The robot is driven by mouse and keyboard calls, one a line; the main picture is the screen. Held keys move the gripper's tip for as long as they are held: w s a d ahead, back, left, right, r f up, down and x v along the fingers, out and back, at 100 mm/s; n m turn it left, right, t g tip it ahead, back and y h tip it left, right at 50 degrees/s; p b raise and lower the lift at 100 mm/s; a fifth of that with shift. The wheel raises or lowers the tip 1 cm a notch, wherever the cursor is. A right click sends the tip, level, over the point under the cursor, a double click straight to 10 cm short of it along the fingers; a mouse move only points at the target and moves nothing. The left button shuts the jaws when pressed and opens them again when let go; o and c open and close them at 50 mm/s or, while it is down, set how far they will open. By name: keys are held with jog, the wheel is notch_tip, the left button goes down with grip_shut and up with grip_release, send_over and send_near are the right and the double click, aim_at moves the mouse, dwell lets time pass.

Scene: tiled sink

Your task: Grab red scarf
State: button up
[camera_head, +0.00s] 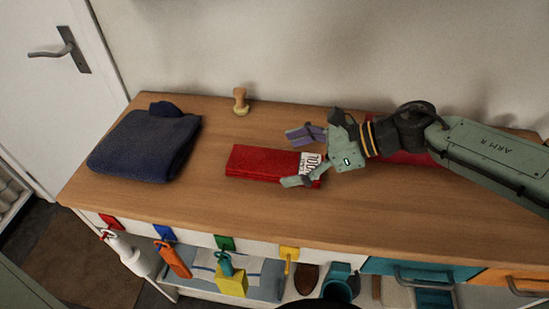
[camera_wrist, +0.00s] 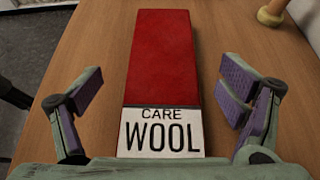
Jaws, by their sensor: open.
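The red scarf (camera_head: 256,161) lies folded flat on the wooden counter, with a white label at its right end. In the wrist view the red scarf (camera_wrist: 162,60) runs lengthwise away from me, and its label reads "CARE WOOL". My gripper (camera_head: 300,158) is open at the label end of the scarf. In the wrist view my gripper's fingers (camera_wrist: 160,92) stand on either side of the scarf, with bare wood showing between each finger and the scarf. The fingers partly hide the label end in the head view.
A dark blue folded garment (camera_head: 146,146) lies at the left of the counter (camera_head: 215,205). A small wooden stamp-like object (camera_head: 240,101) stands behind the scarf. Another red item (camera_head: 408,158) is partly hidden under my arm. Colored tags hang along the front edge.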

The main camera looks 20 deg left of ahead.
aim_at(274, 165)
jog(key=shift+x, duration=1.45)
jog(key=shift+w, duration=0.1)
jog(key=shift+c, duration=0.4)
jog(key=c, duration=1.2)
